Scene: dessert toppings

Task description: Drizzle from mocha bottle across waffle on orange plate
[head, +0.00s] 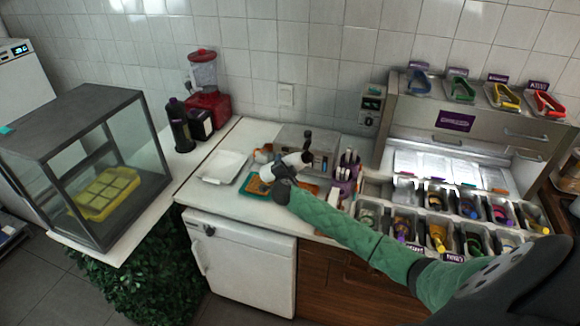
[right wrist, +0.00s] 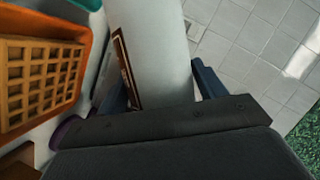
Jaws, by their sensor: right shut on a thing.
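My right gripper (head: 283,176) reaches in on a green-sleeved arm over the counter. It is shut on a white bottle (right wrist: 155,45) with a brown label, likely the mocha bottle. In the head view the bottle (head: 296,159) looks tilted, partly hidden by the gripper; I cannot tell whether anything flows from it. In the right wrist view the waffle (right wrist: 35,80) sits on the orange plate (right wrist: 65,22), left of the bottle. My left gripper is not in view.
A white tray (head: 222,167) lies left of the plate. A purple holder (head: 346,172) stands to the right, before the topping bins (head: 438,236). A red blender (head: 207,95) and dark bottles stand at the back left. A glass case (head: 95,170) is far left.

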